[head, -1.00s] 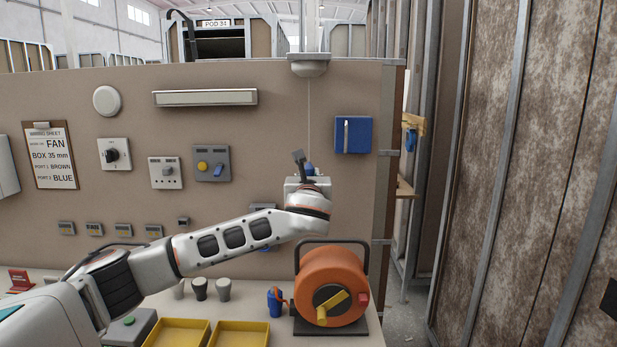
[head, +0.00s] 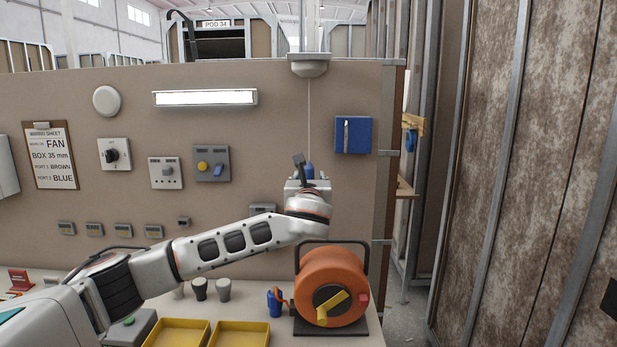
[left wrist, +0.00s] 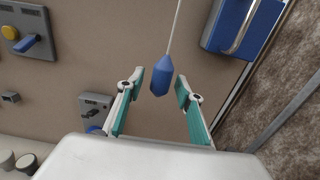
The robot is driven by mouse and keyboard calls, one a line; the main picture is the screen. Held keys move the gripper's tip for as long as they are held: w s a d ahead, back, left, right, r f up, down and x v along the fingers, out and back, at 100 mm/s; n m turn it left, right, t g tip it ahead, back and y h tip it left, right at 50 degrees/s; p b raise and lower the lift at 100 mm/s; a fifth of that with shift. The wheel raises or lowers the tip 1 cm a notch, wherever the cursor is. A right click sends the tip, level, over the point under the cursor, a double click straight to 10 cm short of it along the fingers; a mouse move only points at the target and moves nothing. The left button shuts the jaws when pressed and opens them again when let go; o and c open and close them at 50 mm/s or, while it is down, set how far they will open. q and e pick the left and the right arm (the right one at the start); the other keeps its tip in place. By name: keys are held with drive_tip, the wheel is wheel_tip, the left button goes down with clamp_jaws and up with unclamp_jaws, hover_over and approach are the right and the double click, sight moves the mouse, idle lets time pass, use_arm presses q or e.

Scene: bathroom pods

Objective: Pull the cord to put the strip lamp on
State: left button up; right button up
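The strip lamp (head: 205,98) high on the tan panel glows white. A thin pull cord (head: 308,105) hangs from a white ceiling-type switch (head: 309,67) at the panel's top edge. At its lower end is a blue cord pull (head: 309,170), which also shows in the left wrist view (left wrist: 160,78). My left gripper (head: 303,168) is at the pull. In the left wrist view its teal-lined fingers (left wrist: 160,90) are open, one on each side of the pull, with a visible gap on both sides. My right gripper is in neither view.
An orange cable reel (head: 331,285) stands on the bench below my left arm, with yellow trays (head: 238,333) to its left. A blue box (head: 353,134) is mounted right of the cord. Switches and a wiring sheet (head: 51,156) occupy the panel's left.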

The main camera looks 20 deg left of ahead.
use_arm(q)
drive_tip(key=shift+s, duration=0.1)
drive_tip(key=p+v, duration=0.3)
drive_tip(key=v, duration=0.5)
idle(0.3)
